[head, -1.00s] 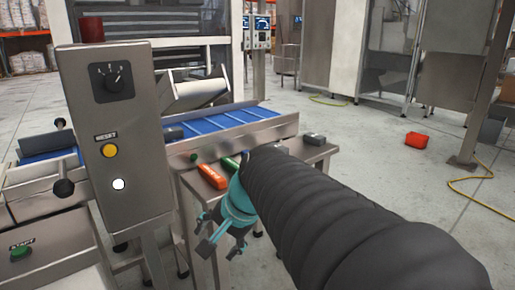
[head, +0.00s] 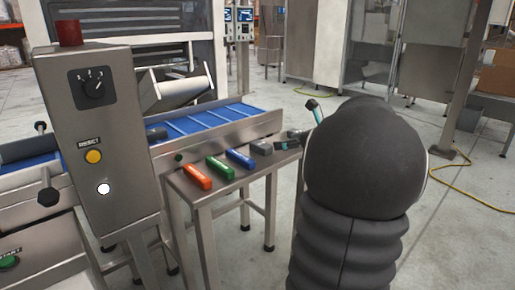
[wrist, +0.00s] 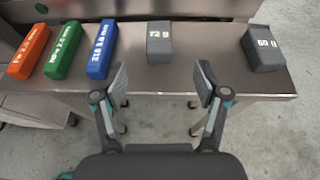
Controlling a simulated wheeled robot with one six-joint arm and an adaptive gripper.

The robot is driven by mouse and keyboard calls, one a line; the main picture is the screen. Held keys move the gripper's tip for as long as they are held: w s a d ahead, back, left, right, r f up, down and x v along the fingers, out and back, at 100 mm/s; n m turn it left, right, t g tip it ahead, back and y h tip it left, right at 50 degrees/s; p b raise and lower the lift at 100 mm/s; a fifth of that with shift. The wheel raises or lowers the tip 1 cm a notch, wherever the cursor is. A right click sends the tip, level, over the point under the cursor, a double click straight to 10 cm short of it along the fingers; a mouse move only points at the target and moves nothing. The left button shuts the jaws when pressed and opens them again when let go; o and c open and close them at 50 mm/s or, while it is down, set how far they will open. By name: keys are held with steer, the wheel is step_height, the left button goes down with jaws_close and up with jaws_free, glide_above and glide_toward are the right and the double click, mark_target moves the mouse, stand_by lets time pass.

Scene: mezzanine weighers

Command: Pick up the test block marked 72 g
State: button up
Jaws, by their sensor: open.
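The grey test block marked 72 g (wrist: 159,47) lies on the steel side table, between the blue block and the other grey block. In the head view it is the grey block (head: 261,148) right of the blue one. My gripper (wrist: 163,84) is open and empty, its two fingers in front of the table edge with the 72 g block beyond the gap between them. In the head view my gripper (head: 300,125) is mostly hidden behind my dark arm.
On the same table (wrist: 195,82) lie an orange block (wrist: 29,50), a green block (wrist: 66,50), a blue block (wrist: 102,48) and a grey block marked 60 g (wrist: 264,48). The blue conveyor (head: 215,119) runs behind. A control box (head: 100,140) stands at the left.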

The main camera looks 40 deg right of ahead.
mark_target(265, 145)
steer(key=x, duration=0.6)
steer(key=shift+w+a+f, duration=0.1)
steer(key=shift+w+f, duration=0.05)
steer(key=shift+w, duration=0.15)
steer(key=shift+f+x, duration=0.1)
steer(key=shift+x, duration=1.2)
steer(key=shift+f+x, duration=0.15)
steer(key=shift+x, duration=1.1)
steer(key=shift+s, duration=0.1)
steer(key=c, duration=1.2)
